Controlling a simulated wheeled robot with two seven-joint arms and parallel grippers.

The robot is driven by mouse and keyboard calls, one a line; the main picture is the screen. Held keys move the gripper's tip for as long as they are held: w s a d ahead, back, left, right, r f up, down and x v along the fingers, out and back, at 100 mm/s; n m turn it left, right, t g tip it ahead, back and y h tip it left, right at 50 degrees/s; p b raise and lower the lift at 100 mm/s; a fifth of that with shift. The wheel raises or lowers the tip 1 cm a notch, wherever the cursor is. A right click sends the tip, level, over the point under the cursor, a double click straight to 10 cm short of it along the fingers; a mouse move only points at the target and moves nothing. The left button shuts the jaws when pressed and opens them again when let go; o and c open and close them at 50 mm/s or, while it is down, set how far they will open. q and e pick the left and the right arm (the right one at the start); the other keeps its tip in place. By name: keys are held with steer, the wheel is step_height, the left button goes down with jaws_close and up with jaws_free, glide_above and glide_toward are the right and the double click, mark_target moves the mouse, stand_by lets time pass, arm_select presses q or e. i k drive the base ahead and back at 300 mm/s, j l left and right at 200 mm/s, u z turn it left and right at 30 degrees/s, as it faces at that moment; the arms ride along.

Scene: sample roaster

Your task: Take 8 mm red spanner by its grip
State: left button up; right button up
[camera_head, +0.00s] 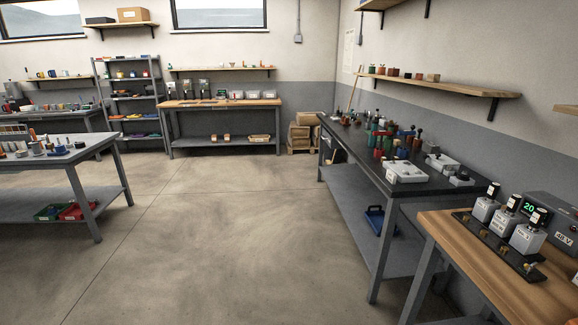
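I cannot make out an 8 mm red spanner in the head view. Small red, green and dark objects (383,140) stand close together on the dark-topped bench (340,135) at the right, too small to tell apart. More small tools and parts lie on the grey table (85,152) at the left, also too small to name. Neither of my grippers shows in the view.
A wooden-topped bench (470,250) with several grey boxes stands at the near right. A wooden bench (225,104) and a shelf rack (130,97) stand at the back. The concrete floor (200,240) between the tables is clear.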

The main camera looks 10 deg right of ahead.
mark_target(382, 134)
steer(key=i+z, duration=0.25)
steer(key=i, duration=0.25)
steer(key=i+j+z, duration=0.25)
steer(key=i, duration=0.2)
steer(key=i+j+z, duration=0.25)
steer(key=i, duration=0.25)
